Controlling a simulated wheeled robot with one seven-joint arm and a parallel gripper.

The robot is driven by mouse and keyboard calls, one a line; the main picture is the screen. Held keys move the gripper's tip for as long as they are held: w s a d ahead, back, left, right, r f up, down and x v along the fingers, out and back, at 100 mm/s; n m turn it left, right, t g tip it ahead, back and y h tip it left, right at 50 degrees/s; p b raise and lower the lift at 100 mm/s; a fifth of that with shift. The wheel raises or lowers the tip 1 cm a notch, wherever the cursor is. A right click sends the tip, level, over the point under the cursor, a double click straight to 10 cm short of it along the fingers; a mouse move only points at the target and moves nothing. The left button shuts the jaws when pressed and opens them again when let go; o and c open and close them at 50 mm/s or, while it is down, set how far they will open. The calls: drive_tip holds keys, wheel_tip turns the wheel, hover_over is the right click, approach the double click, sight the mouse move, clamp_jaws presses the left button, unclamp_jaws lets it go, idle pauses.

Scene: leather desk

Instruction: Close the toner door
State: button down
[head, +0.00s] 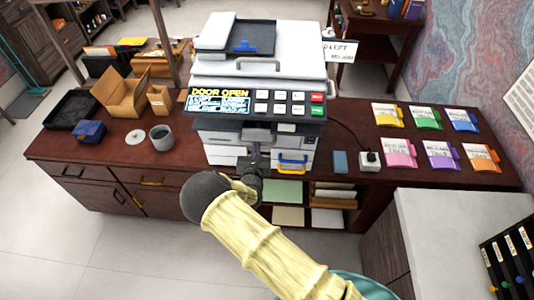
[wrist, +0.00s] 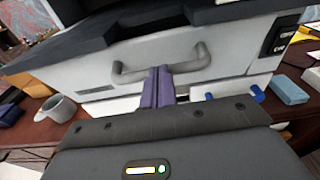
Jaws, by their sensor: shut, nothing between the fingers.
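The printer (head: 270,65) stands on the desk, and its display (head: 220,101) reads "DOOR OPEN". In the wrist view, a pale front panel (wrist: 225,52) with a grey bar handle (wrist: 190,67) fills the middle; it looks like the toner door, but how far it stands open is unclear. My gripper (head: 256,150) is in front of the printer's lower front. In the wrist view, my gripper (wrist: 158,72) is shut and empty, its tips overlapping the middle of the handle; I cannot tell whether they touch. My gripper hides part of the panel in the head view.
A blue handle (head: 292,159) sticks out low on the printer's front, right of my gripper. A blue box (head: 340,161) and a white socket block (head: 369,160) stand to the right. A grey mug (head: 161,138) stands left. Colored packets (head: 400,153) lie farther right.

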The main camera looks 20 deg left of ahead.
sight(258, 133)
drive_tip(key=shift+w+a+r, duration=0.2)
drive_tip(key=shift+w+r, duration=0.35)
drive_tip(key=shift+w, duration=0.1)
drive_tip(key=shift+w+a+r, duration=0.15)
drive_tip(key=shift+w+r, duration=0.4)
drive_tip(key=shift+w, duration=0.1)
drive_tip(key=shift+s+d+f, duration=0.2)
drive_tip(key=shift+s+d, duration=0.2)
drive_tip(key=shift+s, duration=0.05)
drive_tip(key=s+d+r+b, duration=0.1)
drive_tip(key=s+r+b, duration=0.1)
drive_tip(key=s+r, duration=0.4)
drive_tip(key=shift+s+d+r+b, duration=0.3)
drive_tip(key=shift+s+r+b, duration=0.1)
drive_tip(key=shift+r, duration=0.95)
drive_tip(key=shift+w, duration=0.15)
